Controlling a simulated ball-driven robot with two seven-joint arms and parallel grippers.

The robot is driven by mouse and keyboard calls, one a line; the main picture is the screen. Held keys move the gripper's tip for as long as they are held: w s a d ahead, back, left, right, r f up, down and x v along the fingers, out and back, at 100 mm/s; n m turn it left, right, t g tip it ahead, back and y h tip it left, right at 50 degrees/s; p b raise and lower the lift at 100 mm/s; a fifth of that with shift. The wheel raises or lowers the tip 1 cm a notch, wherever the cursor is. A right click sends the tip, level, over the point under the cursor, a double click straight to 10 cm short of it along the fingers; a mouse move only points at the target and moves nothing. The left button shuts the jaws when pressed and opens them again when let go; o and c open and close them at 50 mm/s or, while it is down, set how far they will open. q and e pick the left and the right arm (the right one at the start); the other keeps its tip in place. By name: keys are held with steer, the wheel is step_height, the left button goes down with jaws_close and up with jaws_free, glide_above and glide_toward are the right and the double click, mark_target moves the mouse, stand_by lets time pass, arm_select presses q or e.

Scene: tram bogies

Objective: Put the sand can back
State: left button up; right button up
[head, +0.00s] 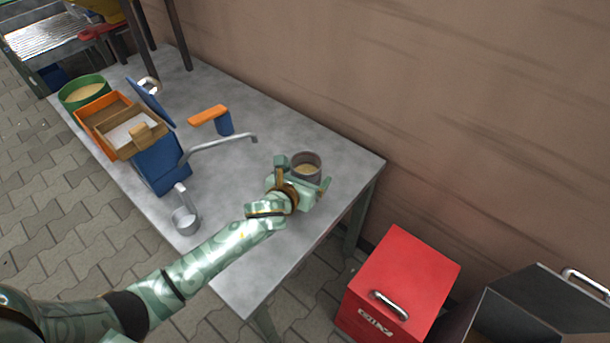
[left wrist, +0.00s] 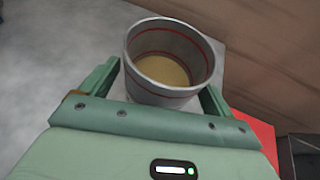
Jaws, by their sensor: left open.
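The sand can is a grey, open-topped can (head: 306,165) with tan sand in its bottom, standing upright on the grey metal table (head: 335,160) near its right end. In the left wrist view the can (left wrist: 170,60) shows red lines round its wall. My left gripper (head: 305,178) is open, with its fingers on either side of the can. In the left wrist view the gripper (left wrist: 165,88) has a finger on each side of it; I cannot tell whether they touch. The lower part of the can is hidden by the gripper. My right gripper is not in view.
Left on the table are a green sieve-like tub (head: 84,92), an orange tray (head: 100,112), a blue box (head: 160,165), a metal scoop (head: 185,218) and an orange-and-blue tool (head: 212,116). A red box (head: 400,280) and a dark open bin (head: 535,305) stand below right. A wall runs behind.

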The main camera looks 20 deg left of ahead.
arm_select(q)
steer(key=shift+s+r, duration=0.25)
steer(key=shift+r, duration=0.1)
steer(key=p+v, duration=0.5)
steer(key=v, duration=0.6)
steer(key=shift+s+p, duration=0.2)
steer(key=shift+p, duration=0.2)
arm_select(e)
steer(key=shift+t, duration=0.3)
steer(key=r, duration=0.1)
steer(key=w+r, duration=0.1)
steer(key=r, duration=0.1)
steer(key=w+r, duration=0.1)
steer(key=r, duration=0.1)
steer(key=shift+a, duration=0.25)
arm_select(q)
steer(key=shift+a, duration=0.1)
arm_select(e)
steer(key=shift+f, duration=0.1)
